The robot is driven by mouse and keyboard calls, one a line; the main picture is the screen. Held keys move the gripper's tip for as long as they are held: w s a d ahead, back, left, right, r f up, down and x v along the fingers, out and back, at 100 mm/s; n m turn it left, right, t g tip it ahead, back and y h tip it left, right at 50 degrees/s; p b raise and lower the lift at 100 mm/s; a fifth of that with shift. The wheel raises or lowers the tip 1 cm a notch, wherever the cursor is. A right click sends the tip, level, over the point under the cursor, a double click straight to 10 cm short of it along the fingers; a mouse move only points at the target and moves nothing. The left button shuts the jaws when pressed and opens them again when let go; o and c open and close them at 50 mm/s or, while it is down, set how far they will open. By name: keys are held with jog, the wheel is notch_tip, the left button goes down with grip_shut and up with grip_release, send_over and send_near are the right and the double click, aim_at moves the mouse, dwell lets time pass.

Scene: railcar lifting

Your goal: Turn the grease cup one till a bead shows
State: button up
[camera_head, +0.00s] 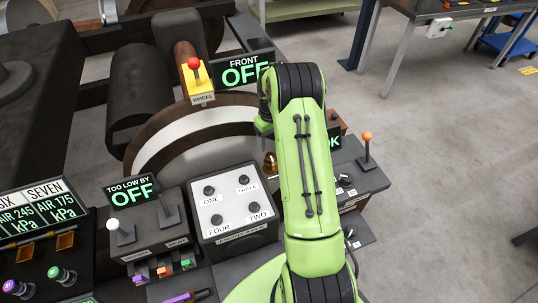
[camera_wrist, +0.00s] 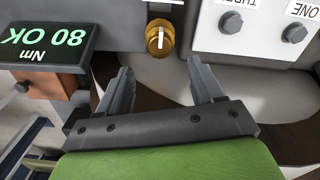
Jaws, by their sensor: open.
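A brass, ribbed round knob with a white line across its top, which looks like the grease cup (camera_wrist: 160,38), shows at the top middle of the wrist view. In the head view the brass cup (camera_head: 270,163) stands just right of the white panel, partly beside my arm. My gripper (camera_wrist: 163,82) is open and empty, its two fingers spread and pointing toward the cup, with the cup beyond the tips and roughly centred between them. No bead is visible on the cup. My arm hides most of the gripper in the head view.
A white panel (camera_head: 234,210) bears dark hex heads labelled ONE to FOUR. A display reading 80 OK Nm (camera_wrist: 42,46) is left in the wrist view. A wheel (camera_head: 200,140) stands behind the panel. A lever box (camera_head: 360,178) with an orange knob is right of my arm.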

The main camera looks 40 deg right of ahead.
aim_at(271, 156)
notch_tip(271, 156, down, 8)
jog(key=shift+r+b, duration=0.25)
jog(key=shift+b, duration=0.2)
jog(key=shift+c, duration=0.2)
jog(key=c, duration=1)
jog(key=shift+m, duration=0.3)
